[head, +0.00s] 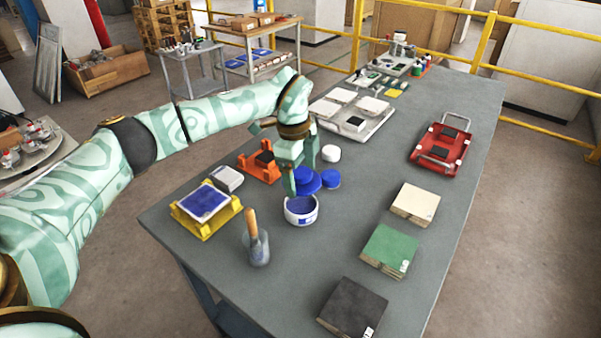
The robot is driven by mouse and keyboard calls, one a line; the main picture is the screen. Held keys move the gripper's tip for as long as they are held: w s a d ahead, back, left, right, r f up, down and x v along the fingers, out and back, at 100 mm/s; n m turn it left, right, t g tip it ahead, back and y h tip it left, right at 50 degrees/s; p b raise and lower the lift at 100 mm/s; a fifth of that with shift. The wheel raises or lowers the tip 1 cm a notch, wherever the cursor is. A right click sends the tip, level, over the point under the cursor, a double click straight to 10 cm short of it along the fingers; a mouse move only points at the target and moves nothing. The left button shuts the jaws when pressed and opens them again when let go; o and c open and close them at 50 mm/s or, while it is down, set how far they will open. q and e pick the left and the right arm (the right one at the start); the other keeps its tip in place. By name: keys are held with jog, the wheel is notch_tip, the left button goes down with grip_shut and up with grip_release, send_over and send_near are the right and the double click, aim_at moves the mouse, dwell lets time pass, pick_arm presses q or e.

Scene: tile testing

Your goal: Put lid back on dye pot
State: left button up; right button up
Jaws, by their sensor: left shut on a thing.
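The dye pot (301,218) is a small white tub with a label and blue dye in its open top, standing on the grey table. A round blue lid (309,184) is just behind the pot, at my left gripper's fingers. My left gripper (300,178) points down and is shut on this lid, with a finger on either side. From this angle I cannot tell how far the lid is above the table. A second, smaller blue round piece (331,179) is to the right of the lid. My right gripper is not in view.
A yellow stand with a blue tile (206,207) and an orange stand (259,162) are left. A white jar (331,153) is behind. Tile stacks (389,250) line the right; the table between is clear.

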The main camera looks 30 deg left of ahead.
pick_arm(q)
jog(key=shift+a+f, duration=0.1)
jog(key=shift+f, duration=0.35)
notch_tip(320, 180, down, 4)
jog(key=b, duration=0.4)
jog(key=shift+r, duration=0.15)
jog(key=shift+f, duration=0.75)
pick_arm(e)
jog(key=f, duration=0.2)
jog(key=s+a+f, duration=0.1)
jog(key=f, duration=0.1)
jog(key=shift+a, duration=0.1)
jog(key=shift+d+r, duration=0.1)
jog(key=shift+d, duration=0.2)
pick_arm(q)
jog(key=shift+p, duration=0.9)
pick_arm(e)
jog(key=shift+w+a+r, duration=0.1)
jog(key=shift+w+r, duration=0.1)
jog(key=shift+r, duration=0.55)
pick_arm(q)
jog(key=shift+f, duration=0.15)
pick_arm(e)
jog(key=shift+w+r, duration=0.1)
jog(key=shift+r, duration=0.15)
pick_arm(q)
jog(key=shift+p, duration=0.65)
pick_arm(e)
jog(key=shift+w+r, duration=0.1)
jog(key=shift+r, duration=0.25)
